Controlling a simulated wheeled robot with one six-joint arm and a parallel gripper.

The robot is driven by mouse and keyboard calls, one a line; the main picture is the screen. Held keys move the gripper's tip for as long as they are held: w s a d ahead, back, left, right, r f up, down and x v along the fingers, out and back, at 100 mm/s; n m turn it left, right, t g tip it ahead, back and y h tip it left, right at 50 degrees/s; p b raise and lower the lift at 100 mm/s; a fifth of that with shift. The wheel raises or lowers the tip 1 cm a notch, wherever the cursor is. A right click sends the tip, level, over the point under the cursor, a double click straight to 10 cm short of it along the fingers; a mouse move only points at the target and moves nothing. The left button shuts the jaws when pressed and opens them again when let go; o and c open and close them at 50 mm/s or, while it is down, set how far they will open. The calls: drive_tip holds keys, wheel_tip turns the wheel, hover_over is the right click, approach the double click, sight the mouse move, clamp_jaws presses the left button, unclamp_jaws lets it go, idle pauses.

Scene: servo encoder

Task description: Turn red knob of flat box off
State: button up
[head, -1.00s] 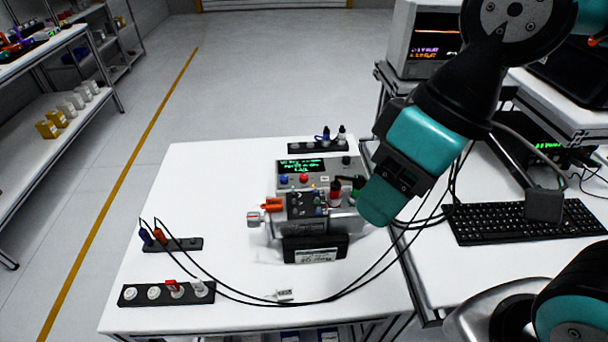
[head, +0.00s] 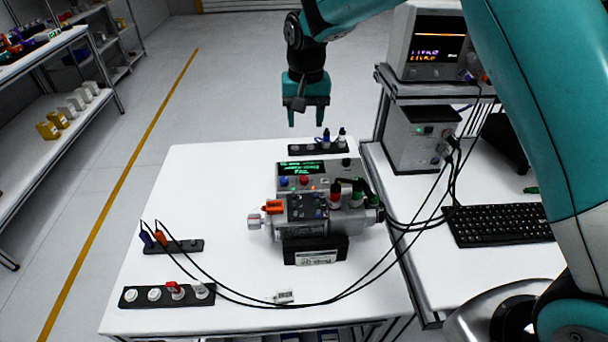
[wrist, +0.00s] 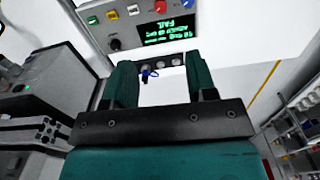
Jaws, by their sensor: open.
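The flat box (head: 328,168) is grey, with a lit green-text display (head: 301,167), and lies toward the back of the white table. Its red knob (head: 304,180) sits below the display, beside a blue knob (head: 283,181). The knob's pointer setting is too small to read. In the wrist view the display (wrist: 166,34) reads FAIL at the end, and the red knob (wrist: 160,6) shows at the top edge. My gripper (head: 306,118) is open and empty, fingers pointing down, above the table's back edge and behind the box. Its fingers (wrist: 160,78) also show in the wrist view.
A motor unit (head: 300,212) with an orange clip and red and green plugs stands just in front of the box. A black strip (head: 318,148) with upright plugs lies behind it. Black cables cross the table's front. The table's left part (head: 200,190) is mostly clear.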

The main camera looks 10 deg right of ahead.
sight(304, 178)
drive_tip(key=f+p, duration=0.1)
drive_tip(key=f, duration=0.5)
drive_tip(key=f+p, duration=0.2)
drive_tip(key=f, duration=0.4)
drive_tip(key=w+f+p, duration=0.1)
drive_tip(key=f+p, duration=0.1)
drive_tip(key=f, duration=0.4)
drive_tip(key=shift+w+f, duration=0.1)
drive_tip(key=shift+f, duration=0.25)
drive_tip(key=c, duration=0.9)
drive_tip(key=shift+c, duration=0.2)
